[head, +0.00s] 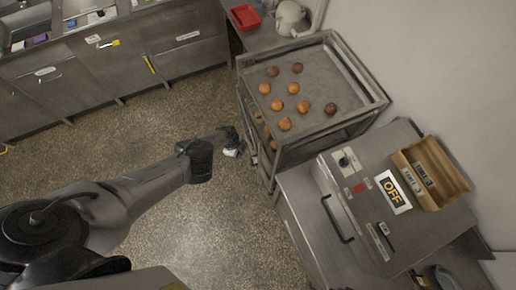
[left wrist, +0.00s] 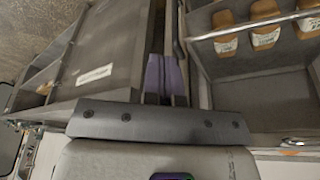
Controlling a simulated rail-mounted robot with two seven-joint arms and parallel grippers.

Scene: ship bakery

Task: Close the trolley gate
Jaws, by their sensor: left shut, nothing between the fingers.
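The trolley (head: 378,97) is a grey metal rack with several round brown rolls on its top tray (head: 320,78). More rolls show on a lower level at its left side. My left gripper (head: 232,152) is beside the trolley's left side, low down, with its fingers close to the frame. In the left wrist view, its purple fingers (left wrist: 165,76) are shut and empty, between a grey panel with a white label (left wrist: 95,75) and a shelf opening. I cannot tell which part is the gate, or whether the fingers touch it. My right gripper is not in view.
A grey machine (head: 345,215) with an OFF sign (head: 393,192) and a wooden box (head: 430,172) stands right of the trolley. Steel cabinets (head: 110,60) line the back. Jars (left wrist: 265,22) stand behind a rail in the left wrist view. Speckled floor is clear left of the trolley.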

